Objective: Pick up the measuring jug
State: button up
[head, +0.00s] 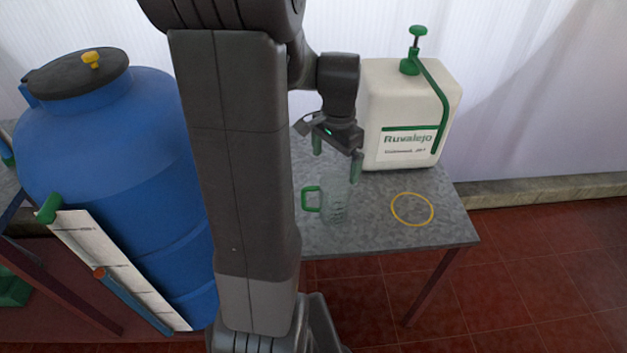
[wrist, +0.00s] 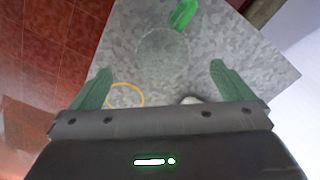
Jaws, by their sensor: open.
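The measuring jug (head: 336,200) is clear, with a green handle on its left side, and stands upright on the grey table (head: 440,232) in the head view. In the wrist view the jug (wrist: 163,52) shows from above as a faint round outline, with its green handle at the upper right. My gripper (head: 336,160) is open and empty, above the jug and apart from it. In the wrist view the fingertips of my gripper (wrist: 160,72) lie to either side, with the jug ahead between them. The clear wall of the jug is hard to make out.
A white canister (head: 375,105) with a green pump stands at the back of the table, close to my gripper. A yellow ring (head: 412,193) lies right of the jug. A large blue barrel (head: 110,150) stands at the left. The table's front right is clear.

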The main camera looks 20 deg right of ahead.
aim_at(332, 196)
jog(key=shift+w+d+f, duration=0.1)
jog(key=shift+w+f, duration=0.05)
jog(key=shift+f, duration=3.3)
jog(key=shift+w+f, duration=0.1)
jog(key=shift+f, duration=3.35)
